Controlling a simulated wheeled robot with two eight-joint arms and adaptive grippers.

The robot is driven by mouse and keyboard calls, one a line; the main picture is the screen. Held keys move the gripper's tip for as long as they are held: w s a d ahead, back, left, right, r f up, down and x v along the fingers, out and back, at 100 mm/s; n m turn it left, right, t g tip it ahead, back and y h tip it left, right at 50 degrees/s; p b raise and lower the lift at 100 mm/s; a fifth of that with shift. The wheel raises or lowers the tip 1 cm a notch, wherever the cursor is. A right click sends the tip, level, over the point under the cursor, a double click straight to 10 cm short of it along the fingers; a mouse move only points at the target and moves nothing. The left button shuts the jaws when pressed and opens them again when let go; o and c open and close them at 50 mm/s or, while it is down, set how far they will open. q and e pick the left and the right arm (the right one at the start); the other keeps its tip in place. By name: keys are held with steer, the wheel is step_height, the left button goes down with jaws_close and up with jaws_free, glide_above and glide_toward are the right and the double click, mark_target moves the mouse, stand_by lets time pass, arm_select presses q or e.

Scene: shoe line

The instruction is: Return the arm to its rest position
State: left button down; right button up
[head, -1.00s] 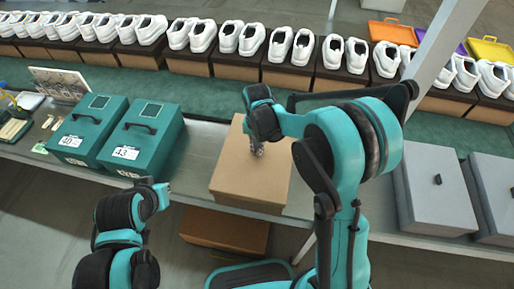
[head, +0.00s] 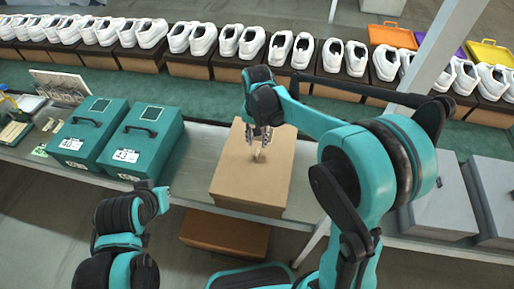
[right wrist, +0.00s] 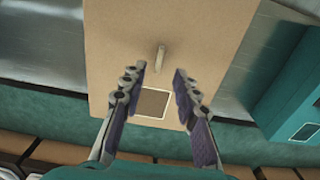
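My right gripper (head: 262,138) is above the brown cardboard box (head: 236,186) on the table. In the right wrist view the right gripper (right wrist: 158,82) has its two fingers apart with nothing between them. The box (right wrist: 215,30) lies below, with a small pale tab (right wrist: 160,58) and a darker square patch (right wrist: 152,103) on its lid. My left arm shows at the lower left in the head view, away from the box; its fingertips cannot be made out.
Two teal boxes (head: 140,150) with number labels stand left of the cardboard box. Grey boxes (head: 436,205) stand at the right. White shoes (head: 280,48) line the back on brown boxes. Another brown box (head: 225,233) sits below the table. A slanted post (head: 440,50) rises at the right.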

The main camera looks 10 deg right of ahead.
step_height(320, 180, up, 5)
steer(key=shift+f, duration=0.1)
steer(key=s+d+n+t, duration=0.2)
steer(key=s+d+t, duration=0.1)
steer(key=s, duration=0.5)
steer(key=s+d+n+t+b, duration=0.1)
steer(key=s+d+t, duration=0.3)
steer(key=s, duration=0.5)
steer(key=shift+d+n, duration=0.15)
steer(key=shift+n, duration=0.65)
